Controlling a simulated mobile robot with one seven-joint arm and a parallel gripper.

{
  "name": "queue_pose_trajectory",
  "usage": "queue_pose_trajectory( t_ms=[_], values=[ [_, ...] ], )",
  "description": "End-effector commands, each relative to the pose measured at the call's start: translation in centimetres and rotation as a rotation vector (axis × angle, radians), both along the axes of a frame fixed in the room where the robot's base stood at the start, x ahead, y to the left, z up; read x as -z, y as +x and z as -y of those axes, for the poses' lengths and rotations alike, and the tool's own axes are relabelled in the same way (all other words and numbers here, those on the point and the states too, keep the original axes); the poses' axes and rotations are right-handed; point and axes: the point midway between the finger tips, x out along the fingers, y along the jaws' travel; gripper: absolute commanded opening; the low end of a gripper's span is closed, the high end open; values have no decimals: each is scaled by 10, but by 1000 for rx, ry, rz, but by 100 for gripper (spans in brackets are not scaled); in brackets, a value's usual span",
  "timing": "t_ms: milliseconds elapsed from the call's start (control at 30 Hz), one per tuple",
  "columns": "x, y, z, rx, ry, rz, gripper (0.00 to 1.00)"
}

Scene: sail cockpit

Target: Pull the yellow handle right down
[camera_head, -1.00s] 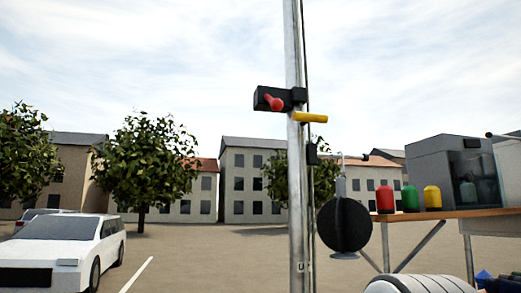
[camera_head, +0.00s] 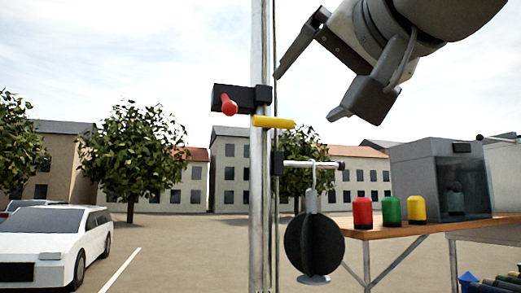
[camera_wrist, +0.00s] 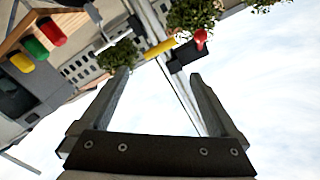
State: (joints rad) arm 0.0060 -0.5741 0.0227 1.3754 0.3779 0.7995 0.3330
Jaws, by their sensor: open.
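In the wrist view the yellow handle (camera_wrist: 160,49) shows beyond the open fingers (camera_wrist: 158,82), near the red knob (camera_wrist: 200,39). Nothing hides the handle in either view.
A rod (camera_head: 308,164) juts right from the pole, with a black ball shape (camera_head: 314,243) hanging from it. A wooden table (camera_head: 400,230) at right bears red, green and yellow canisters and a grey case (camera_head: 432,180). A white car (camera_head: 55,245) stands at left.

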Motion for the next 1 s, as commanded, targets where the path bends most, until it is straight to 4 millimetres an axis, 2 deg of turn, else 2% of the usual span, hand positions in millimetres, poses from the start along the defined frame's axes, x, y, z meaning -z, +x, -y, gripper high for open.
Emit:
queue_pose_trajectory(
  t_ms=[600, 800, 1000],
  values=[
    [-1, 124, -34, 1, -1, -6, 97],
    [0, 150, -42, 2, -1, -5, 97],
    [1, 158, -45, 1, -1, -2, 97]
  ],
)
